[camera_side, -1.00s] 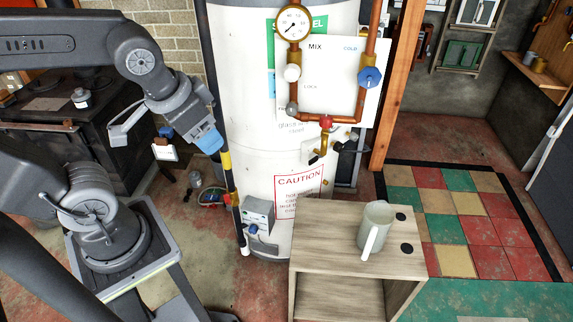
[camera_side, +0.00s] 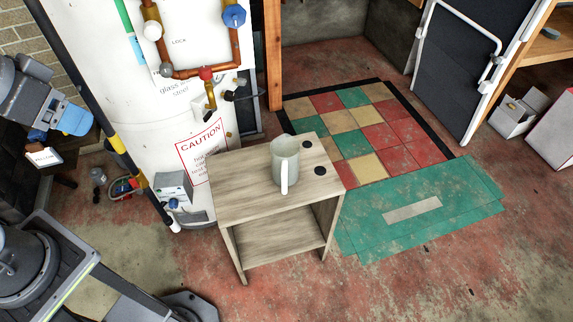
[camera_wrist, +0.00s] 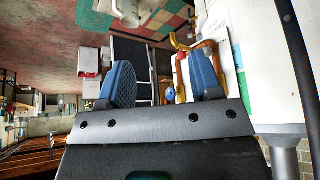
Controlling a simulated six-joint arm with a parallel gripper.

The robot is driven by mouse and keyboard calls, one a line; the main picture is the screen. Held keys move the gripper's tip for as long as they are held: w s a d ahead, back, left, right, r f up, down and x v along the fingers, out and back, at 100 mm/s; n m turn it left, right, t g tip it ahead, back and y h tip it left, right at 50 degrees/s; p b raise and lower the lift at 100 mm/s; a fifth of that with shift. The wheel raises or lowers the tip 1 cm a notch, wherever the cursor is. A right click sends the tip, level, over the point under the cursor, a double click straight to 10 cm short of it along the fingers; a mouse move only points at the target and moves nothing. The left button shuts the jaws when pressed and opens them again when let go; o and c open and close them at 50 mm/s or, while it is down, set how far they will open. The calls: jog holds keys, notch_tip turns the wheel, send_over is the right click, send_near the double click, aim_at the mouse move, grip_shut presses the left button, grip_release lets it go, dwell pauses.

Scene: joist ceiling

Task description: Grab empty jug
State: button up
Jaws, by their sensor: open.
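The jug (camera_side: 285,160) is pale grey-green and stands upright on a small wooden stand (camera_side: 240,193), its white handle facing the camera. I cannot make out anything inside it. My gripper (camera_side: 72,122) is at the left of the side view, well left of the jug and higher up, in front of the brick wall. In the wrist view my gripper (camera_wrist: 162,75) shows two blue fingers spread apart with nothing held between them. A pale shape at the top edge there, cut off by the frame, looks like the jug (camera_wrist: 128,10).
A white water tank (camera_side: 130,100) with copper pipes (camera_side: 200,70) stands between my gripper and the jug. A black-and-yellow post (camera_side: 118,145) runs down its left side. Two black discs (camera_side: 320,170) lie right of the jug. Open floor (camera_side: 430,280) lies to the right.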

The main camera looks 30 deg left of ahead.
dwell(0.4)
jog(key=o, duration=0.8)
jog(key=g, duration=0.1)
send_over(284, 148)
jog(key=s, duration=0.5)
notch_tip(284, 148, down, 24)
jog(key=f, duration=0.1)
jog(key=x, duration=0.7)
jog(key=shift+w+d+f, duration=0.15)
jog(key=shift+w+f, duration=0.05)
jog(key=shift+w, duration=0.15)
jog(key=shift+x, duration=2.8)
